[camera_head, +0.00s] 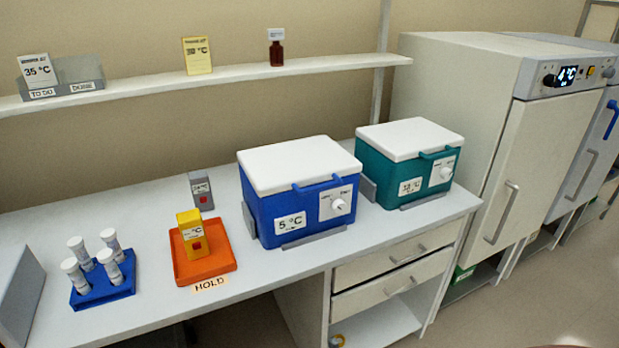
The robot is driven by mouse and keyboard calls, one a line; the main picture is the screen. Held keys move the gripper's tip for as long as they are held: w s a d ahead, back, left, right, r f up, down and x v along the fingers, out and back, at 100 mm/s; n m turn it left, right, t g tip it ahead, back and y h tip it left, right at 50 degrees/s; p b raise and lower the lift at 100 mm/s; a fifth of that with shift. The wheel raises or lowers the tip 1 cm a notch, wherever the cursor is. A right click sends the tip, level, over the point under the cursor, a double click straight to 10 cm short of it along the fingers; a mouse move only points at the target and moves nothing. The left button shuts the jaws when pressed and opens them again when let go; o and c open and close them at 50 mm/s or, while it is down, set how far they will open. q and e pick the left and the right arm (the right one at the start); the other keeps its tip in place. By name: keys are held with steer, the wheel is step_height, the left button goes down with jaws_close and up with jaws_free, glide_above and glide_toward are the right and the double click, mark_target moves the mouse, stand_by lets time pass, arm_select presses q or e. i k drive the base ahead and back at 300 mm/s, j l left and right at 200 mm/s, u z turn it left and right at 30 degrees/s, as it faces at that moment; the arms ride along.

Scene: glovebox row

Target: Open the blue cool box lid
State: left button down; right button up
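The blue cool box (265,215) stands upright on the white bench, right of the orange tray. Its white lid (298,163) lies flat on top and looks closed. A blue handle bar shows at the lid's front edge. The front carries a "5 °C" label (290,223) and a white panel with a round knob (338,204). Grey brackets sit at its base. Neither of my grippers shows in the head view.
A teal cool box (388,165) with a closed white lid stands close on the right. An orange tray (212,276) holds a yellow device (187,240) at the left. A blue rack (106,293) of capped tubes stands farther left. A shelf (230,79) runs above; drawers (392,254) sit below.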

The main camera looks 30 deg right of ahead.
mark_target(273, 169)
steer(key=j+z, duration=0.15)
steer(key=j, duration=0.25)
steer(key=k+j+z, duration=0.2)
steer(key=j, duration=0.15)
steer(key=j+z, duration=0.15)
steer(key=j, duration=0.25)
steer(key=k+j+z, duration=0.15)
steer(key=j, duration=0.2)
